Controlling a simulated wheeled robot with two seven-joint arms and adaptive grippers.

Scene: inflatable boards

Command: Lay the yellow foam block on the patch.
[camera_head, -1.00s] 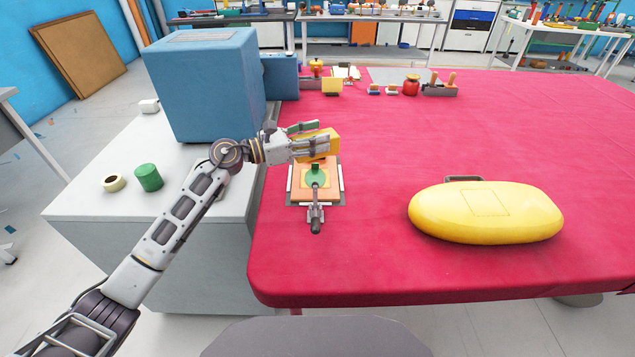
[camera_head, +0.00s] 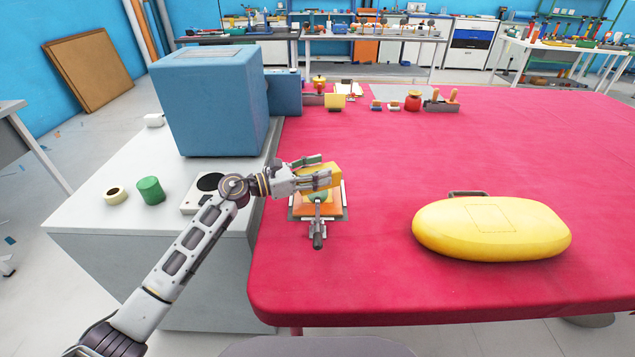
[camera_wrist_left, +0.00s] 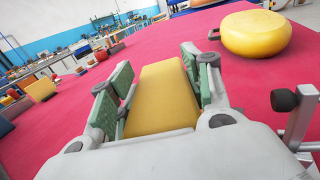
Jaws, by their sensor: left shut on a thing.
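My left gripper (camera_head: 323,172) is shut on the yellow foam block (camera_head: 327,177), over the far part of an orange board on the red table. The block also shows in the left wrist view (camera_wrist_left: 162,97), lengthwise between two green-padded fingers. A round green patch (camera_head: 318,197) lies on the orange board (camera_head: 325,211), partly hidden by the block and gripper. I cannot tell whether the block touches the patch. A grey clamp (camera_head: 317,228) reaches onto the board from its near side. My right gripper is not in view.
A large yellow inflatable (camera_head: 490,228) lies to the right on the red table (camera_head: 400,150). The middle of the table is clear.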

